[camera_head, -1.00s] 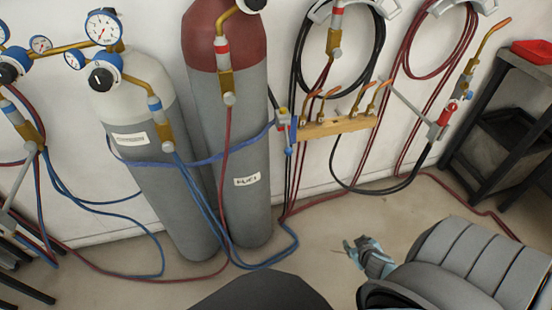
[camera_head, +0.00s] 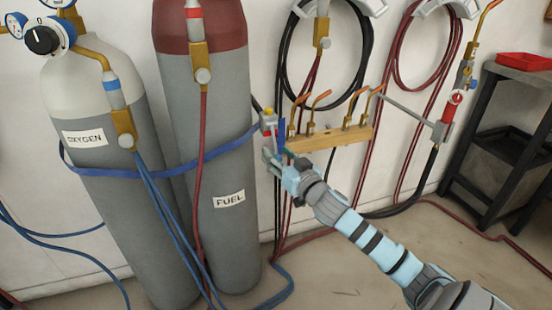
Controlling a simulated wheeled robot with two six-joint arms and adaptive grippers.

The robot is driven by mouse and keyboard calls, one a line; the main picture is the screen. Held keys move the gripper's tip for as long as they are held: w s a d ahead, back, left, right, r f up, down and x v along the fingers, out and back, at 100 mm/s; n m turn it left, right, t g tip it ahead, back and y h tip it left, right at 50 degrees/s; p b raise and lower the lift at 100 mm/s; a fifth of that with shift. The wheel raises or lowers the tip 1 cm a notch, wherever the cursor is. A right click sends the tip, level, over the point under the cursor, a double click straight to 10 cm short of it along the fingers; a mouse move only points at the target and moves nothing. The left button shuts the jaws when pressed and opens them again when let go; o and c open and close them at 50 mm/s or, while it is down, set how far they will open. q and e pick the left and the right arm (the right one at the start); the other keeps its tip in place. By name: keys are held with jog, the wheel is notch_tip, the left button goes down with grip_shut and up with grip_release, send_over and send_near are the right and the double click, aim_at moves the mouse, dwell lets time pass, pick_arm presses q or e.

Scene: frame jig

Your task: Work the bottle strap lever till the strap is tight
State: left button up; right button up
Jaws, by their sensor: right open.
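Two grey bottles stand against the wall: the oxygen bottle (camera_head: 85,195) with a white top and the fuel bottle (camera_head: 232,115) with a dark red top. A blue strap (camera_head: 185,170) runs across both and reaches the strap buckle (camera_head: 268,121) on the wall, right of the fuel bottle. A blue lever (camera_head: 282,133) shows at the buckle. My right gripper (camera_head: 272,160) is open, just below the buckle and lever. I cannot tell whether it touches the lever, whose lower part is hidden by the gripper. My left gripper is out of view.
A wooden torch rack (camera_head: 330,140) with copper torch tips is just right of the gripper. Black and red hoses (camera_head: 395,60) hang on the wall. A black cart (camera_head: 505,130) with a red tray (camera_head: 523,61) stands at the right. The front floor is partly clear.

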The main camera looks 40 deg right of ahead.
jog(key=shift+w+d, duration=0.1)
jog(key=shift+w, duration=0.65)
jog(key=shift+c, duration=0.4)
grip_shut()
jog(key=shift+r, duration=0.1)
